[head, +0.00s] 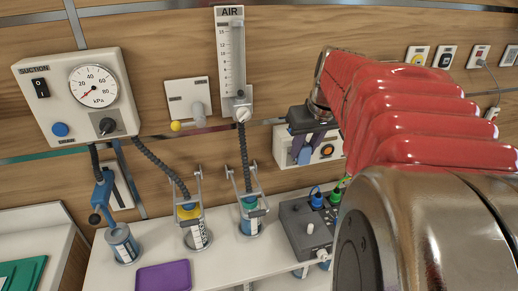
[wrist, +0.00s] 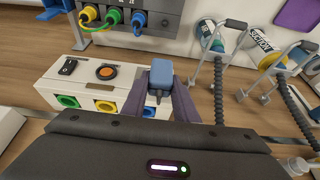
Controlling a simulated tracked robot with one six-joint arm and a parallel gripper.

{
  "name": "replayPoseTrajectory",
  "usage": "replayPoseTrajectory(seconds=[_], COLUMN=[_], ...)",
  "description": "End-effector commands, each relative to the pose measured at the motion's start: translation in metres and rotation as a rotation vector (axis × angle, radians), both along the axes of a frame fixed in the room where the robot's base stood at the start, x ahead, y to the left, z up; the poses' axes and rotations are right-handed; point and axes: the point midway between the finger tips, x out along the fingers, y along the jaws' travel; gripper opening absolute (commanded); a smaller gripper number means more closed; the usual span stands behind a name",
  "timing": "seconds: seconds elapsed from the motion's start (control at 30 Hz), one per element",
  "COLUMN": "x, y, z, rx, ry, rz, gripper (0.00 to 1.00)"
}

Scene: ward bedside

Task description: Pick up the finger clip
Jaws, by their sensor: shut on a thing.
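The finger clip (wrist: 161,73) is a small blue block with a darker lower part. In the wrist view it sits between the tips of my gripper's two purple fingers (wrist: 160,91), and my gripper is shut on it. In the head view my gripper (head: 313,143) is in front of a white wall panel, with the blue clip (head: 304,156) at its fingertips. The clip's sides are partly hidden by the fingers. I cannot tell whether the clip still touches the panel.
The white panel (head: 280,147) has an orange knob and coloured sockets. A grey box (head: 302,232) with coloured plugs stands below on the counter. Wire-handled bottles (head: 196,236) and dark hoses stand to the left. A purple pad (head: 163,277) lies on the counter.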

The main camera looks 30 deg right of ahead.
Motion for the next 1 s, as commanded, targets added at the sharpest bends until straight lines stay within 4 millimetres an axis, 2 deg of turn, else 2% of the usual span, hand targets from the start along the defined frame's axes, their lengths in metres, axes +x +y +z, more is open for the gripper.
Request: replayPoseTrajectory(seconds=[0.03,0.2,0.4,0.6,1.0], x=[0.001,0.001,0.000,0.000,0.000], y=[0.000,0.000,0.000,0.000,0.000], z=[0.015,0.054,0.083,0.093,0.094], rx=[-0.003,-0.002,-0.001,0.000,0.000], ry=[-0.003,-0.003,-0.002,0.000,0.000], rz=[0.000,0.000,0.000,-0.001,0.000], gripper=[0.05,0.05,0.05,0.05,0.05])
